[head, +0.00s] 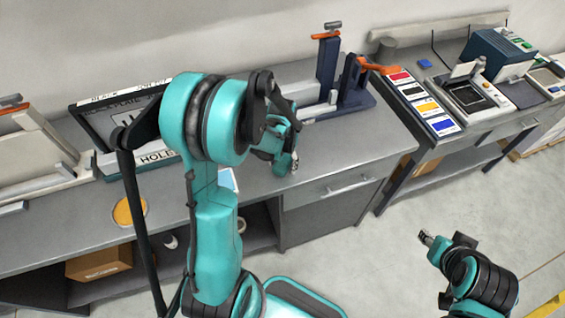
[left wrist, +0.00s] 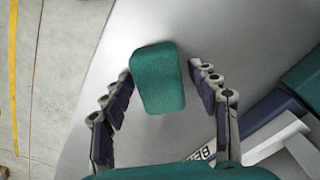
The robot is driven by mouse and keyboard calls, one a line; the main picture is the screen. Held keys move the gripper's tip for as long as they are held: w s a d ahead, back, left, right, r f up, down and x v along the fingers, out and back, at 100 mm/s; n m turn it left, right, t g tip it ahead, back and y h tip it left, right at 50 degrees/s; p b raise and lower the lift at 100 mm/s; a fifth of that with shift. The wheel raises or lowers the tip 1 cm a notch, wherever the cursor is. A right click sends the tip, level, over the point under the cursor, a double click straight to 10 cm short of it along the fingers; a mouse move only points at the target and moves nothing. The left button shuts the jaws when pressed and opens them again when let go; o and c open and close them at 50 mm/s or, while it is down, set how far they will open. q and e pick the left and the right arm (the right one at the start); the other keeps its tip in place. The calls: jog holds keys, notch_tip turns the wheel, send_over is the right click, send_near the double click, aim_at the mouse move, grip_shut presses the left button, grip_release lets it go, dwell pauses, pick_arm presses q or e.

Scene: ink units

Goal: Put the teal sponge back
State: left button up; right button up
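The teal sponge (left wrist: 158,78) shows in the left wrist view as a rounded block on the grey worktop (left wrist: 100,130). My left gripper (left wrist: 160,72) is open, with one finger on each side of the sponge. The left finger is very close to the sponge; I cannot tell if it touches. In the head view my left gripper (head: 287,158) is over the counter, and I cannot make out the sponge there. My right gripper (head: 426,238) is low at the right, over the floor, away from the counter; its finger opening is too small to judge.
A framed sign (head: 125,125) stands behind my left arm. A dark blue stand with an orange clamp (head: 378,66) is at the counter's back right. A round orange patch (head: 130,210) lies near the front edge. Another bench holds colour cards (head: 420,102) and a machine (head: 495,58).

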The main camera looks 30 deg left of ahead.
pick_arm(q)
jog(key=shift+r, duration=0.1)
jog(key=shift+r, duration=0.2)
notch_tip(320, 180, up, 11)
jog(key=p, duration=0.3)
jog(key=s+d+r+m+t, duration=0.1)
jog(key=s+d+r+t, duration=0.6)
jog(key=s+d+r, duration=0.2)
jog(key=shift+s+d, duration=0.8)
jog(key=shift+s, duration=0.2)
notch_tip(320, 180, down, 10)
jog(key=b, duration=0.9)
jog(key=shift+r, duration=0.2)
